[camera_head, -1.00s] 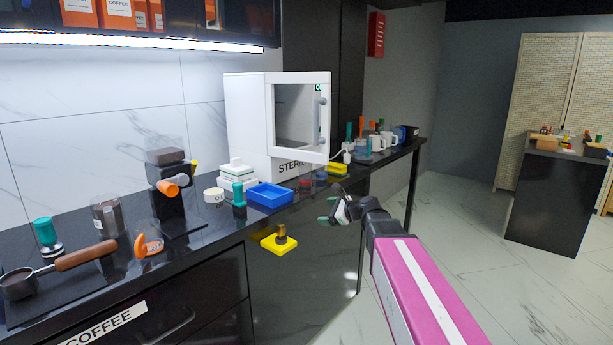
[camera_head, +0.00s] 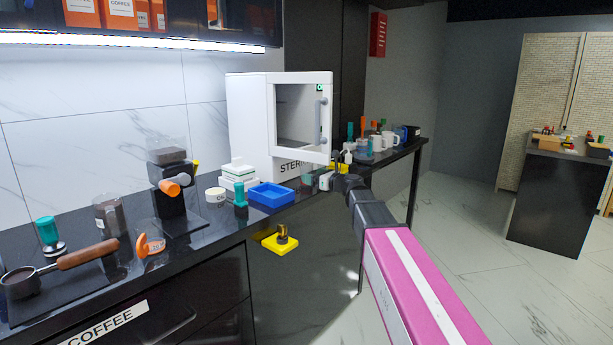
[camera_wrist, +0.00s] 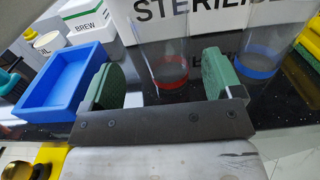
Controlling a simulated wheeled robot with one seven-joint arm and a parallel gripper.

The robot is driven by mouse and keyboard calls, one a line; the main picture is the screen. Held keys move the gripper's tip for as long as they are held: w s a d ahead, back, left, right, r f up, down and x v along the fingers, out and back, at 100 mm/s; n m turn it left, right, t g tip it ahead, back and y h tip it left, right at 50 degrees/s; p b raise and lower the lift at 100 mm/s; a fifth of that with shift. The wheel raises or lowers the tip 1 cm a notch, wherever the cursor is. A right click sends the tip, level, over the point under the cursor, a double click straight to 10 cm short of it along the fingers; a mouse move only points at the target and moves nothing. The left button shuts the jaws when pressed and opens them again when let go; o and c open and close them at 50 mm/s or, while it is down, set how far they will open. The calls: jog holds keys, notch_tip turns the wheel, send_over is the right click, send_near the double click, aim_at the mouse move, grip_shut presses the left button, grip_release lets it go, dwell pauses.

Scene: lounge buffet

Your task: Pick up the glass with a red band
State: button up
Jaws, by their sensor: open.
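The clear glass with a red band (camera_wrist: 169,84) stands on the black counter in the wrist view, in front of the white box marked STERILE. My gripper (camera_wrist: 160,82) is open, with one green pad to the left of the glass and the other to its right. The glass appears between or just beyond the pads; I cannot tell whether either touches it. In the head view my gripper (camera_head: 320,180) is at the counter's front edge and largely hides the glass.
A glass with a blue band (camera_wrist: 258,68) stands close to the right of the right pad. A blue tray (camera_wrist: 62,88) lies to the left. The white steriliser cabinet (camera_head: 250,120) stands behind. Mugs (camera_head: 389,140) stand farther right.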

aim_at(311, 173)
jog(key=x, duration=0.4)
jog(key=shift+w+d+r, duration=0.15)
jog(key=shift+w+d, duration=0.15)
jog(key=shift+w+a, duration=0.2)
jog(key=shift+a, duration=0.2)
jog(key=c, duration=1.1)
jog(key=shift+r, duration=0.15)
